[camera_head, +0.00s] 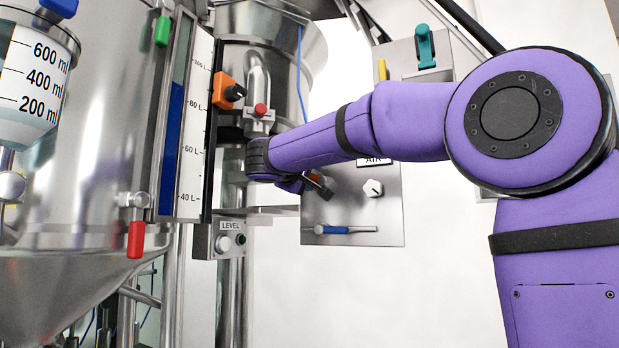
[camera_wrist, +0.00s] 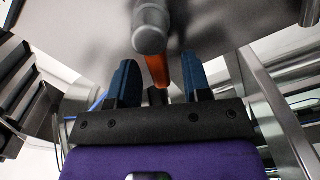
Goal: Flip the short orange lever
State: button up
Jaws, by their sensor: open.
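In the wrist view, a short orange lever (camera_wrist: 158,70) hangs from a grey rounded fitting (camera_wrist: 150,30). My gripper (camera_wrist: 160,80) is open, with one dark blue finger to the left of the lever and one to the right. A gap shows on both sides, and neither finger clearly touches it. In the head view, my gripper (camera_head: 309,184) is small and partly hidden behind my wrist, at the left edge of the grey panel. A bit of orange-red shows there, but I cannot tell how much of it is the lever.
To the left are an orange switch block (camera_head: 223,90), a red button (camera_head: 261,109), a level gauge (camera_head: 190,130) and a red-handled valve (camera_head: 136,240) on the steel tank (camera_head: 100,130).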

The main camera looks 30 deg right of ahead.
jog(key=shift+w+d, duration=0.15)
jog(key=shift+d, duration=0.15)
grip_shut()
